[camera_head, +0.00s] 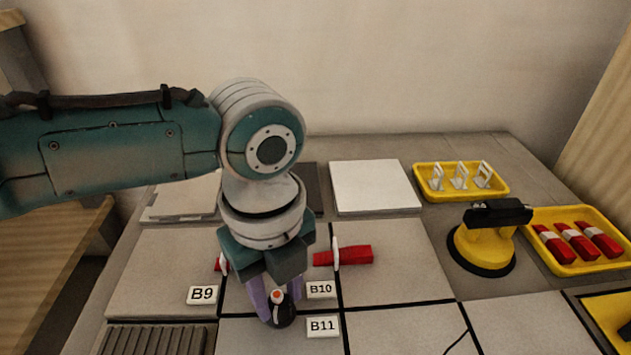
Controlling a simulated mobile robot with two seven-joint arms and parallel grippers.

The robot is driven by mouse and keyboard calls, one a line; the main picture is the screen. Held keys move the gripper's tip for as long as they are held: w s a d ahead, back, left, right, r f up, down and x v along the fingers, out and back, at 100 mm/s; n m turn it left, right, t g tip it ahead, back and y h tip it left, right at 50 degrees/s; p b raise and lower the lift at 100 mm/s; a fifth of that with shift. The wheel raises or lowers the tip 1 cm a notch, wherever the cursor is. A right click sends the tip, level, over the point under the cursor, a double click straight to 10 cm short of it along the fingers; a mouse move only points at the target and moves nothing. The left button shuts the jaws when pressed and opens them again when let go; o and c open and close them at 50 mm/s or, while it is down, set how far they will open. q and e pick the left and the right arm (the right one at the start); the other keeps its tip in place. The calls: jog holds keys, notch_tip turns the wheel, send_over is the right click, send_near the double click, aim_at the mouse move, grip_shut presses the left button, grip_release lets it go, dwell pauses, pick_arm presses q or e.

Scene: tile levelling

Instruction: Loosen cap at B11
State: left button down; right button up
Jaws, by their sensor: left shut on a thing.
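My left gripper (274,303) comes down from the left arm to the tile joint just left of the label B11 (322,326). Its pale purple fingers are shut on a dark round cap (283,316) low at the joint. A small red and white part shows between the fingers. The fingers hide part of the cap, so I cannot tell how far it is turned. My right gripper is not in view.
A red wedge (350,256) with a white clip sits in a joint behind. A yellow suction lifter (482,247) stands right. Yellow trays hold white clips (460,176) and red wedges (580,241). A white tile (374,186) lies behind.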

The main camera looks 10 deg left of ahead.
pick_arm(q)
jog(key=n+p, duration=0.1)
jog(key=n, duration=0.1)
jog(key=n+p, duration=0.1)
jog(key=shift+r+n, duration=0.2)
jog(key=shift+n, duration=0.2)
jog(key=n+p, duration=0.2)
jog(key=n, duration=0.2)
jog(key=shift+w+d+n, duration=0.1)
jog(key=shift+n, duration=0.2)
jog(key=n+p, duration=0.1)
jog(key=n, duration=0.3)
jog(key=shift+f, duration=0.1)
jog(key=n+p, duration=0.1)
jog(key=n, duration=0.4)
jog(key=shift+w, duration=0.1)
jog(key=n, duration=0.4)
jog(key=shift+n+p, duration=0.3)
jog(key=shift+p, duration=0.05)
jog(key=n, duration=0.9)
jog(key=shift+a+n, duration=0.2)
jog(key=shift+n, duration=0.2)
jog(key=n, duration=0.4)
jog(key=shift+n+p, duration=0.3)
